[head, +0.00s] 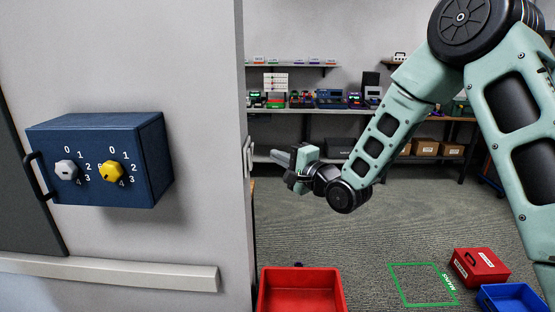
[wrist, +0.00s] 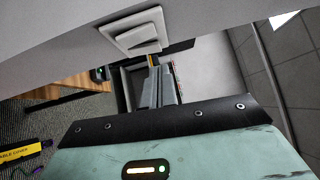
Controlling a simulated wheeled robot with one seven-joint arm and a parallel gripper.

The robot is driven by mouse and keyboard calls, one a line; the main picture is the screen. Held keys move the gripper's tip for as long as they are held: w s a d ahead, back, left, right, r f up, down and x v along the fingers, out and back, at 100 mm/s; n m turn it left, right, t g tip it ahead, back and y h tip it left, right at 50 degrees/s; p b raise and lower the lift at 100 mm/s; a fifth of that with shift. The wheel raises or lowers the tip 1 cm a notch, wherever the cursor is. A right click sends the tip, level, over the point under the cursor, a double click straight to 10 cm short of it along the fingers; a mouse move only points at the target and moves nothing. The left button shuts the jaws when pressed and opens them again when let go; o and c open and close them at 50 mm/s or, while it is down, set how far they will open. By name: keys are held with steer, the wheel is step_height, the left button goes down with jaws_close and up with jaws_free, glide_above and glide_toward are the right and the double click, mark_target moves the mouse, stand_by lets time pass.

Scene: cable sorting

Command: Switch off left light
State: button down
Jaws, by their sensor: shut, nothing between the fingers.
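A white wall switch (wrist: 137,35) is on the grey wall in the wrist view. It has a square plate with a raised rocker; I cannot tell its on or off position. In the head view, the switch (head: 247,157) shows edge-on at the wall's narrow end. My gripper (head: 278,157) is to the right of it, pointing left toward it, with a visible gap. In the wrist view my gripper (wrist: 156,68) has its fingers together and empty, just below the switch plate. No light fixture is clearly seen.
A blue box (head: 95,185) with a grey knob and a yellow knob is on the wall at left. A red bin (head: 300,290), red box (head: 478,266) and blue bin (head: 512,298) are low in front. Shelves with devices (head: 320,108) stand behind. Open carpet lies between.

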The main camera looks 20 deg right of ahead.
steer(key=b+v, duration=0.2)
steer(key=v, duration=0.6)
steer(key=shift+r, duration=0.55)
steer(key=shift+s+d, duration=0.15)
steer(key=s+a+f+n+g+h, duration=0.4)
steer(key=s+a+f+n+g, duration=0.5)
steer(key=s+n, duration=0.25)
steer(key=s+n+g+h, duration=0.3)
steer(key=s+n+g, duration=0.4)
steer(key=s, duration=1.5)
steer(key=shift+r+n+g+h, duration=0.3)
steer(key=shift+r+n+h, duration=0.1)
steer(key=shift+n, duration=0.75)
